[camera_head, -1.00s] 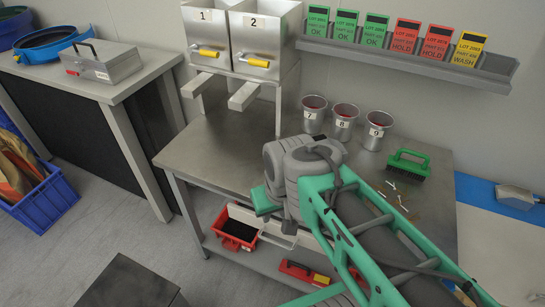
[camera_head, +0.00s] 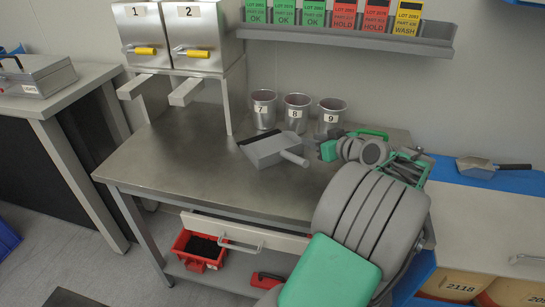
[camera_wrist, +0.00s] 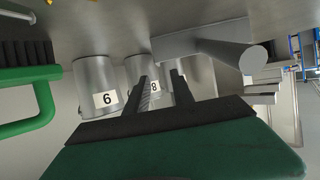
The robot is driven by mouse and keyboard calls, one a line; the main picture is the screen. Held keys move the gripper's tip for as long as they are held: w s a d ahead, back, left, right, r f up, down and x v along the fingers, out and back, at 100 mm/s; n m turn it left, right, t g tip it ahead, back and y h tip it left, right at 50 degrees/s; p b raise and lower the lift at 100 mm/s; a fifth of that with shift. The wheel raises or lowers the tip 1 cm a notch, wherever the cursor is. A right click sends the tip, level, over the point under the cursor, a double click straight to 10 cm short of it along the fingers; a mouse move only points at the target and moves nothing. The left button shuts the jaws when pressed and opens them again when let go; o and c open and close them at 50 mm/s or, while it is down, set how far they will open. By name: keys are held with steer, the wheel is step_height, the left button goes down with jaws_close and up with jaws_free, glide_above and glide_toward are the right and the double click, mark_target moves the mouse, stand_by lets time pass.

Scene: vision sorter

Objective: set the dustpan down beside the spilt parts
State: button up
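The grey dustpan (camera_head: 265,150) lies on the steel table in front of the numbered cups, its handle pointing to the lower right. It also shows in the wrist view (camera_wrist: 190,44), with the round handle end toward me. My gripper (camera_wrist: 160,77) has its two dark fingers apart with nothing between them. It is beside the dustpan and not touching it, as far as I can see. In the head view the green gripper body (camera_head: 328,150) is just right of the handle. The spilt parts are hidden behind my arm.
Cups 7 (camera_head: 263,110), 8 (camera_head: 297,113) and 9 (camera_head: 331,118) stand behind the dustpan. A green brush (camera_wrist: 28,85) lies on the table beyond my wrist. A metal scoop (camera_head: 478,167) lies on the right-hand surface. The table's left part is clear.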

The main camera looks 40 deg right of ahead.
mark_target(294, 134)
steer(key=x, duration=1.2)
steer(key=shift+d, duration=0.25)
steer(key=shift+s+r, duration=0.1)
steer(key=shift+s, duration=0.05)
steer(key=shift+a, duration=0.1)
steer(key=shift+c, duration=0.4)
jaws_close()
